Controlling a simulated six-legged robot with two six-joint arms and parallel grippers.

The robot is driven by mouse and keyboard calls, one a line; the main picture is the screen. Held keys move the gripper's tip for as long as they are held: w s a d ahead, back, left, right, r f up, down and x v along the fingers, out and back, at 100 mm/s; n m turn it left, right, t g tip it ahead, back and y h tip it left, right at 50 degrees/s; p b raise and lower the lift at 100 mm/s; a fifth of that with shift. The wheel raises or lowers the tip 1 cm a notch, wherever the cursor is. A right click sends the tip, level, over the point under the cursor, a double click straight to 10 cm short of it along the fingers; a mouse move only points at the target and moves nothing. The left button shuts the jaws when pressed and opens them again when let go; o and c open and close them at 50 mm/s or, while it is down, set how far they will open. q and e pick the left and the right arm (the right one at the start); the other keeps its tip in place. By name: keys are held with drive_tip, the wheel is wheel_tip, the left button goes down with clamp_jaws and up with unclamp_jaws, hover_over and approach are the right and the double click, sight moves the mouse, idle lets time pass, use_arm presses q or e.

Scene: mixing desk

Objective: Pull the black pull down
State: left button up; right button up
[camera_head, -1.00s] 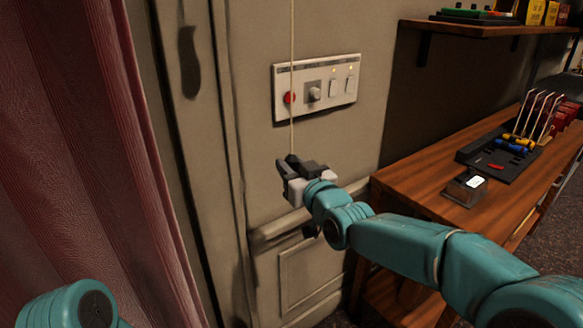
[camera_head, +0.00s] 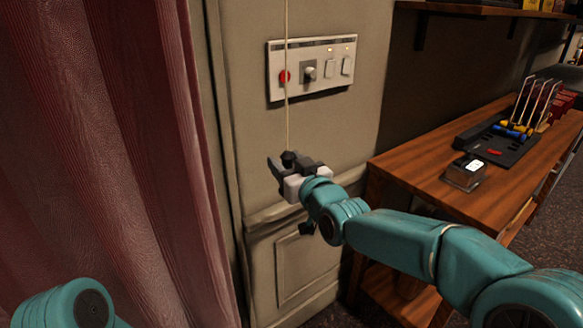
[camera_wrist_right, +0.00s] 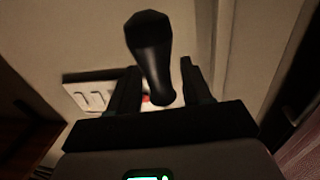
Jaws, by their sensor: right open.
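The black pull (camera_head: 288,156) hangs at the lower end of a pale cord (camera_head: 286,110) in front of the wall. In the right wrist view the black pull (camera_wrist_right: 150,55) is large and dark, and its narrow end lies between the two fingers in the picture. My right gripper (camera_head: 281,164) is open at the pull, with a finger to each side; it also shows in the right wrist view (camera_wrist_right: 158,80). Whether a finger touches the pull cannot be told. My left gripper is out of view; only a teal part of my left arm shows at the lower left.
A white switch panel (camera_head: 326,88) with a red button is on the wall behind the cord. A red curtain (camera_head: 110,150) hangs at the left. A wooden desk (camera_head: 420,175) with a black device (camera_head: 500,145) stands at the right.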

drive_tip(key=b+v, duration=0.2)
drive_tip(key=v, duration=1.4)
drive_tip(key=shift+s, duration=0.15)
